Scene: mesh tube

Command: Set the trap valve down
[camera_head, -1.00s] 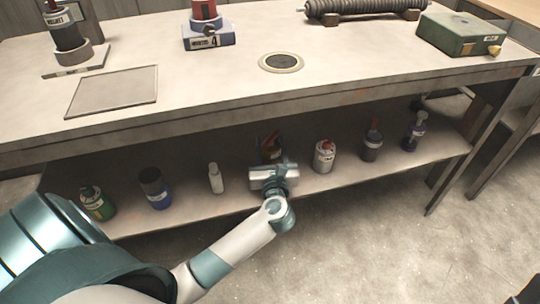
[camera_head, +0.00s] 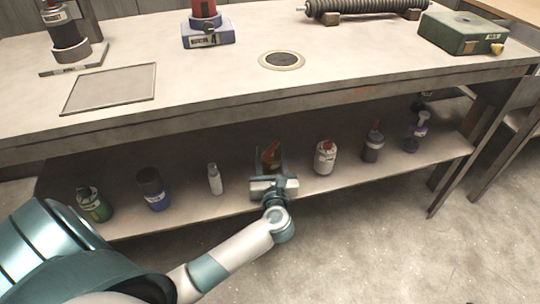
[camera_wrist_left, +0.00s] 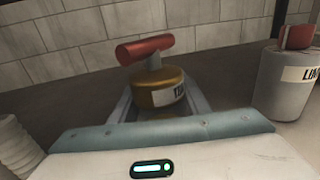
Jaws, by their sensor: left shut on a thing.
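The trap valve, taken to be the brass-coloured body with a red T-handle (camera_wrist_left: 155,88), stands upright between the fingers of my left gripper (camera_wrist_left: 158,100) in the left wrist view. It carries a pale label, and its base is hidden by the gripper. In the head view the valve (camera_head: 271,156) is over the lower shelf, between the white bottle and the white can. My left gripper (camera_head: 269,170) is shut on it, reaching in from the shelf's front. I cannot tell whether the valve touches the shelf. My right gripper is not in view.
The lower shelf (camera_head: 232,207) holds a green can (camera_head: 95,206), a blue can (camera_head: 154,190), a white bottle (camera_head: 214,180), a white can with a red top (camera_head: 325,158), a dark can (camera_head: 372,148) and a purple bottle (camera_head: 416,133). The bench top (camera_head: 210,75) lies above.

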